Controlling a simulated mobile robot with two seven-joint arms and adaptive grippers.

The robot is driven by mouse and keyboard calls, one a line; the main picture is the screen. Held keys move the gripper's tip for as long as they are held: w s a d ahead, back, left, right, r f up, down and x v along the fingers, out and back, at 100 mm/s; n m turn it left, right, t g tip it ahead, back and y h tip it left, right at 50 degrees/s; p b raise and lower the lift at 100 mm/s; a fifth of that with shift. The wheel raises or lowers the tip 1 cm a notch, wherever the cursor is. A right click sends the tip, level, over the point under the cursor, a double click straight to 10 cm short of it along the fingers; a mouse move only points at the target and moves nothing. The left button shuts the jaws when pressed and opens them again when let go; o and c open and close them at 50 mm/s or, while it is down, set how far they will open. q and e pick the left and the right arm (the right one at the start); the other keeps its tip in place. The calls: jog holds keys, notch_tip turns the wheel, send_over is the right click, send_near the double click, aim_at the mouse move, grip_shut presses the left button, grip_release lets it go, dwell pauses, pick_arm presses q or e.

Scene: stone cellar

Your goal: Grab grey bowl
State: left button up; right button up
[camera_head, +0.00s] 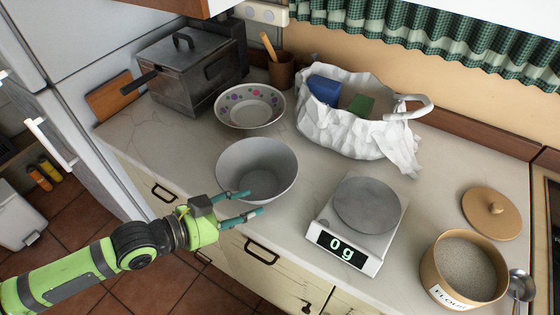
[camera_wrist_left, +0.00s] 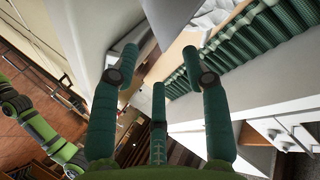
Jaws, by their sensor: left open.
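The grey bowl (camera_head: 257,158) stands upright and empty on the counter, near its front edge, in the head view. My left gripper (camera_head: 253,203) comes in from the lower left with its fingers apart, at the near side of the bowl by the counter edge. The fingers look to be outside the bowl; I cannot tell whether they touch it. In the left wrist view my left gripper (camera_wrist_left: 160,55) shows its fingers spread with nothing between them. I cannot make out the bowl for sure there. My right gripper is not seen.
A flowered bowl (camera_head: 250,105) stands just behind the grey bowl. A white bag (camera_head: 345,130) lies behind right, a kitchen scale (camera_head: 340,256) reading 0 g stands to the right, and a flour tub (camera_head: 434,283) is farther right. A metal cooker (camera_head: 185,75) stands at the back left.

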aim_at(265, 201)
pick_arm(q)
jog(key=shift+w+d, duration=0.15)
jog(key=shift+d, duration=0.35)
jog(key=shift+w+d, duration=0.1)
jog(key=shift+w+d+f+p, duration=0.2)
jog(key=shift+w+d+p, duration=0.1)
jog(key=shift+p, duration=0.7)
jog(key=p+x, duration=0.1)
jog(key=x, duration=0.2)
jog(key=shift+x, duration=0.8)
jog(key=shift+a+f, duration=0.1)
jog(key=shift+f, duration=0.05)
jog(key=shift+c, duration=0.4)
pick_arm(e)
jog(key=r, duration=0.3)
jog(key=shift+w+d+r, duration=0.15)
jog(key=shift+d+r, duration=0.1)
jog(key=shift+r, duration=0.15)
